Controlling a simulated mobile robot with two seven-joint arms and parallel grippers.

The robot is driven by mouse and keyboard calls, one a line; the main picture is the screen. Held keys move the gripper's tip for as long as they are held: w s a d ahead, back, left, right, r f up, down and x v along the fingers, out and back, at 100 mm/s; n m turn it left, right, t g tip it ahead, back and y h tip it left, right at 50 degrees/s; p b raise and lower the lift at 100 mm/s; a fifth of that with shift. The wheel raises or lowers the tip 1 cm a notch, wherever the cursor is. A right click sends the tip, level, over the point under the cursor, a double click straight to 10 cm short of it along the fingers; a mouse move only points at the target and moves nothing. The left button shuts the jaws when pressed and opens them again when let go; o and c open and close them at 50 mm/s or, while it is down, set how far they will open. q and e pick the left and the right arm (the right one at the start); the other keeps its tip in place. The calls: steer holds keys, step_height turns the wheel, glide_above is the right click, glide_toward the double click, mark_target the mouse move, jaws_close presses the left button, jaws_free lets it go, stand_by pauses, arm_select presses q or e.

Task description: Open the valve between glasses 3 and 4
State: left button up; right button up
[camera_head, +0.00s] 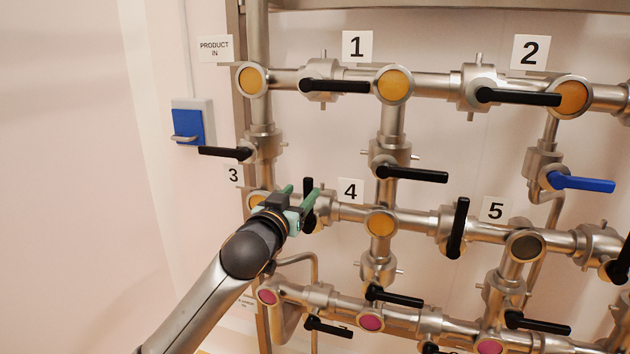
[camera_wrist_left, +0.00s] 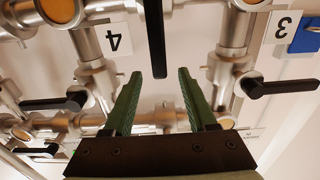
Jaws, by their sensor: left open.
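The valve between glasses 3 and 4 has a black handle (camera_head: 308,187) that stands upright, crosswise to its pipe. Glass 3 (camera_head: 256,201) is amber and partly hidden behind my gripper; glass 4 (camera_head: 381,223) is amber and clear to see. My left gripper (camera_head: 301,193) is open, with green fingers pointing at this valve. In the left wrist view, which is upside down, the handle (camera_wrist_left: 155,38) shows in the gap between the fingertips (camera_wrist_left: 158,74). I cannot tell how deep it sits between them; no contact is visible. My right gripper is not in view.
A blue handle (camera_head: 581,182) is at right. A blue wall switch box (camera_head: 188,125) is at left. Steel pipes run close by.

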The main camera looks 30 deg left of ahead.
mark_target(313, 181)
arm_select(q)
steer(key=x, duration=0.8)
steer(key=shift+w+d+p, duration=0.1)
steer(key=shift+p, duration=0.2)
steer(key=shift+c, duration=0.2)
jaws_close()
stand_by(1.0)
